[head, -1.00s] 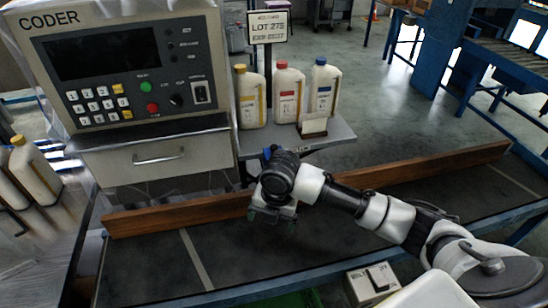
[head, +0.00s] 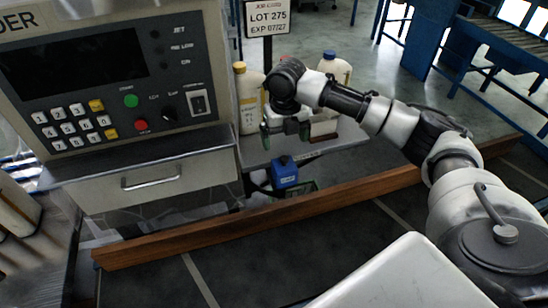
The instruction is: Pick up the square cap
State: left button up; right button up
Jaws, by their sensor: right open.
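I cannot make out a cap that is clearly square. A pale bottle (head: 249,102) with a yellow cap (head: 239,67) stands on the grey shelf beside the coder. Another bottle (head: 343,72) with a blue cap (head: 329,55) stands to its right. The bottle between them is mostly hidden by my right arm. My right gripper (head: 285,138) points down over the shelf, in front of the bottles. Its fingers are apart and I see nothing held between them. My left gripper is out of view.
The coder (head: 108,72) with its keypad and drawer stands at left. A blue block-shaped thing (head: 285,175) sits below the shelf's front edge (head: 262,160). A wooden rail (head: 225,226) runs along the dark conveyor belt (head: 270,262), whose visible part is clear.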

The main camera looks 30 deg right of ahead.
aim_at(284, 165)
jog(key=f, duration=0.4)
jog(key=shift+s+f+p, duration=0.35)
jog(key=shift+f+p, duration=0.05)
jog(key=shift+f, duration=0.35)
notch_tip(284, 165, down, 4)
jog(key=shift+a+r+p, duration=0.1)
jog(key=shift+p, duration=0.7)
jog(key=shift+f, duration=0.5)
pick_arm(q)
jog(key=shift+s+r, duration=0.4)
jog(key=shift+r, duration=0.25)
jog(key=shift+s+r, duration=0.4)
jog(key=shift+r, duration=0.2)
pick_arm(e)
jog(key=shift+c, duration=1)
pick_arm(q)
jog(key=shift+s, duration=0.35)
pick_arm(e)
jog(key=c, duration=0.8)
